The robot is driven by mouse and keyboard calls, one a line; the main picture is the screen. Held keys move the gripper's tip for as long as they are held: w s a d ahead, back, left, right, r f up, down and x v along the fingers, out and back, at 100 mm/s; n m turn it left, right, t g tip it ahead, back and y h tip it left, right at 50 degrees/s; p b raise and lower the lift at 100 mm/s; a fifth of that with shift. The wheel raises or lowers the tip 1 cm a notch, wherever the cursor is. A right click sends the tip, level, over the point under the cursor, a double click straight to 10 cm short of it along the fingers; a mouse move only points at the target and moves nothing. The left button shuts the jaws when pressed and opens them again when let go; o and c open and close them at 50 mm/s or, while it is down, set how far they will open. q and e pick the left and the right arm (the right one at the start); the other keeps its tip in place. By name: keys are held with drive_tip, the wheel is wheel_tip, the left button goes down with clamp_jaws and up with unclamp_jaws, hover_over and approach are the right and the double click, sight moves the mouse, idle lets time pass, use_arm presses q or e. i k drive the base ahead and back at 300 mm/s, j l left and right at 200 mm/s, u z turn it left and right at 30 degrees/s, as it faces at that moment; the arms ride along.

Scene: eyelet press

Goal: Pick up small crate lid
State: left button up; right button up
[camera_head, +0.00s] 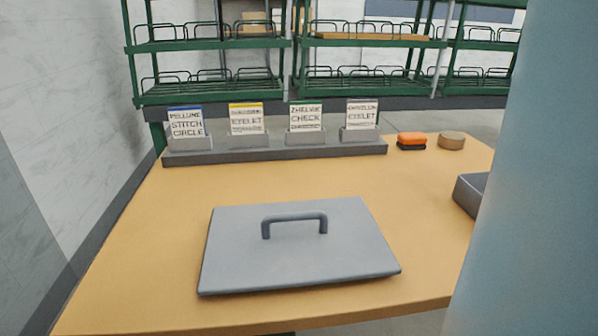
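The small crate lid (299,254) is a flat grey rectangular panel with a raised bar handle (294,218) on top. It lies flat near the front middle of the wooden table, and nothing touches the handle. Whether anything lies beneath the lid cannot be seen. Neither my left gripper nor my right gripper shows in the head view. A large blue-grey surface close to the camera hides the right side of the picture.
A grey holder (275,151) with several labelled cards stands at the table's (150,240) back. An orange-and-black block (411,140) and a round tan piece (452,140) sit back right. A grey box (468,193) is partly hidden at right. Green shelves (210,95) stand behind.

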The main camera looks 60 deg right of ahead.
sight(252, 248)
drive_tip(key=l+z, duration=0.25)
drive_tip(key=z, duration=0.15)
drive_tip(key=l+z, duration=0.2)
drive_tip(key=z, duration=0.25)
drive_tip(key=l+z, duration=0.25)
drive_tip(key=z, duration=0.15)
drive_tip(key=i+j, duration=0.05)
